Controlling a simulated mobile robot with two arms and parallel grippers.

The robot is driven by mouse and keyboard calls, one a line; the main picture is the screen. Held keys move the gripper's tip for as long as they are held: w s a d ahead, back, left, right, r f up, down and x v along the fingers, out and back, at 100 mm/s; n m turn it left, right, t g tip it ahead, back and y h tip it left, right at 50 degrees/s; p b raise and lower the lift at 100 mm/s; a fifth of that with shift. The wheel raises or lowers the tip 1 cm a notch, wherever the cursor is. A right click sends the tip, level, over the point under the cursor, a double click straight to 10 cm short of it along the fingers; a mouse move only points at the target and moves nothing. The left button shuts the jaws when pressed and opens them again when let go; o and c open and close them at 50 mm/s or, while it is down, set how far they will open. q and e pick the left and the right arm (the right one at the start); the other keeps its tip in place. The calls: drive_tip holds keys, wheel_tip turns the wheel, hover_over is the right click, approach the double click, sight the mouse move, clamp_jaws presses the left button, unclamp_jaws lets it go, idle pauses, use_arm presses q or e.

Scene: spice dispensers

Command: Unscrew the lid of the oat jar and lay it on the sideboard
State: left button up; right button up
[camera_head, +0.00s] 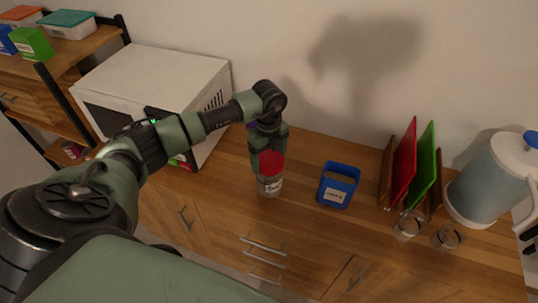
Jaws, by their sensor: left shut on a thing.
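A clear jar (270,187) with a pale label stands on the wooden sideboard (310,240), near the middle of the view. The label is too small to read with certainty. Its red lid (271,164) is on top of the jar, with no clear gap between them. My left gripper (269,153) reaches down from above and is shut on the red lid. The fingers partly hide the lid. My right gripper is not in view.
A blue labelled container (338,186) stands right of the jar. Further right are red (405,163) and green boards (424,165) in a rack, two small glasses (408,226) and a large pitcher (492,180). A white microwave (150,80) stands left. Bare sideboard lies in front.

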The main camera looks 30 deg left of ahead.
use_arm(q)
drive_tip(key=shift+n, duration=0.3)
drive_tip(key=shift+r+n+p, duration=0.15)
drive_tip(key=shift+n+p, duration=0.15)
drive_tip(key=shift+n, duration=0.1)
drive_tip(key=n+p, duration=0.1)
drive_tip(key=n, duration=0.2)
drive_tip(key=shift+s+p, duration=0.1)
drive_tip(key=shift+p, duration=0.2)
drive_tip(key=n+p, duration=0.2)
drive_tip(key=n, duration=0.1)
drive_tip(key=shift+s+d+n, duration=0.1)
drive_tip(key=shift+n, duration=1.1)
drive_tip(key=shift+p, duration=0.35)
